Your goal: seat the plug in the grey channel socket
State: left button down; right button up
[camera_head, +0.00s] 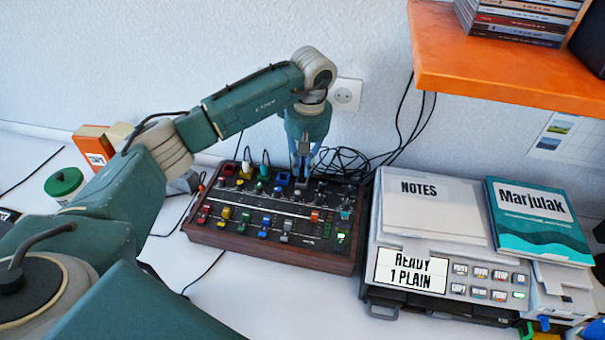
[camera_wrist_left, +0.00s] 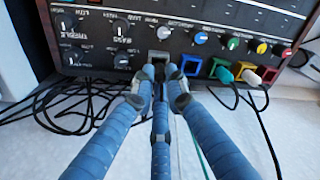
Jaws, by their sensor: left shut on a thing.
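The mixer (camera_head: 270,238) is a dark panel with a wooden frame, with a row of coloured sockets along its back edge. My left gripper (camera_head: 302,178) points down at the grey channel socket, right of the blue socket (camera_head: 283,179). In the left wrist view its blue fingers (camera_wrist_left: 160,72) close together just in front of the grey socket (camera_wrist_left: 158,56). The gripper is shut on the plug, which the fingers almost wholly hide. I cannot tell how deep the plug sits. My right gripper is not in view.
A white plug (camera_head: 246,168) and a green plug (camera_head: 264,169) stand in neighbouring sockets. Black cables (camera_head: 342,162) lie tangled behind the mixer.

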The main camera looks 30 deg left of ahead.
pick_arm(q)
jog(key=shift+f, duration=0.8)
jog(key=shift+r, duration=0.15)
jog(key=shift+f, duration=0.25)
jog(key=c, duration=1.7)
grip_release()
jog(key=shift+c, duration=0.2)
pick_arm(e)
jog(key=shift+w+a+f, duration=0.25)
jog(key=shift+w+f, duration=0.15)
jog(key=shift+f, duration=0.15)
pick_arm(q)
notch_tip(320, 180, up, 12)
jog(key=d+p, duration=0.1)
jog(key=p, duration=0.6)
jog(key=shift+s+r+p, duration=0.15)
jog(key=shift+r+p, duration=0.1)
jog(key=shift+p, duration=0.1)
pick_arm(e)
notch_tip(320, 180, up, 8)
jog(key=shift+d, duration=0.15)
pick_arm(q)
jog(key=shift+d, duration=0.1)
